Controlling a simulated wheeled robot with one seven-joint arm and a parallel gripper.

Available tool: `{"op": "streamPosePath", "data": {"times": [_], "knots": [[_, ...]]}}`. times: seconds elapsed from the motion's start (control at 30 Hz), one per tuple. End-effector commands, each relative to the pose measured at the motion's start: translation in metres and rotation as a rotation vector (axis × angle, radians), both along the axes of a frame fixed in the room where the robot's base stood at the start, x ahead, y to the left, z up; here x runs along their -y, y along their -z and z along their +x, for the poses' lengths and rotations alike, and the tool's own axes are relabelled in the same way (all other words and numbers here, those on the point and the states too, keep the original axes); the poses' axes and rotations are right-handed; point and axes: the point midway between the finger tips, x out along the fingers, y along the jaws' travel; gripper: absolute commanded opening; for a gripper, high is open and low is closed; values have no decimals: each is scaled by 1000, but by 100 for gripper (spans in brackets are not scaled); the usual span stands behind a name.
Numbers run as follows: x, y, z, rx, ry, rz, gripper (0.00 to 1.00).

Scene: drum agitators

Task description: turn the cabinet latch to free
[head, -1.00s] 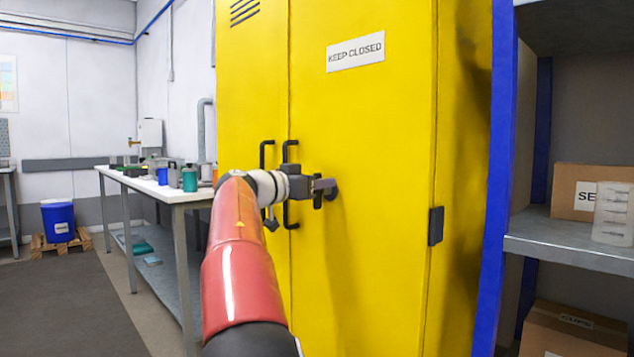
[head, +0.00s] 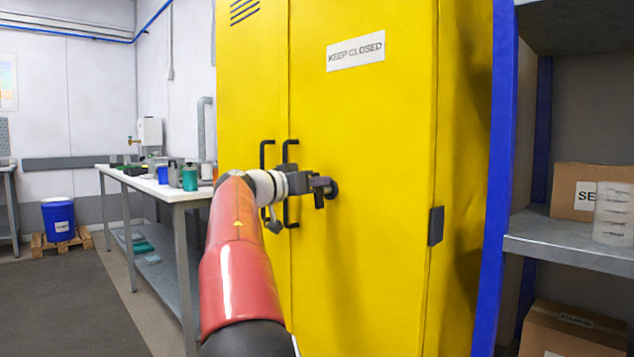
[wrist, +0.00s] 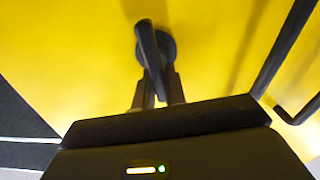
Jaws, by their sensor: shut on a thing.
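The yellow cabinet (head: 385,120) stands upright with its doors closed. Its dark round latch (head: 331,188) sits on the right door, right of the black door handles. In the wrist view the latch (wrist: 150,48) shows as a dark lever on a round base, tilted slightly from vertical. My gripper (head: 318,190) is at the latch; in the wrist view its fingers (wrist: 158,92) are shut on the lower end of the lever. The fingers and my arm hide part of the latch and handles in the head view.
Black door handles (head: 291,152) are close to my gripper. A blue-posted shelf (head: 575,250) with boxes stands at the right. A workbench (head: 150,183) with bottles is at the left. Open floor (head: 60,300) lies at the lower left.

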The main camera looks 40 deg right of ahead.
Motion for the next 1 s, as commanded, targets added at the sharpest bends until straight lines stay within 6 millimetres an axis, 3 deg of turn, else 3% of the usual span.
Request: {"op": "streamPosePath", "data": {"times": [1.0], "knots": [[-2,10,16,-957,-3,-77,0]]}}
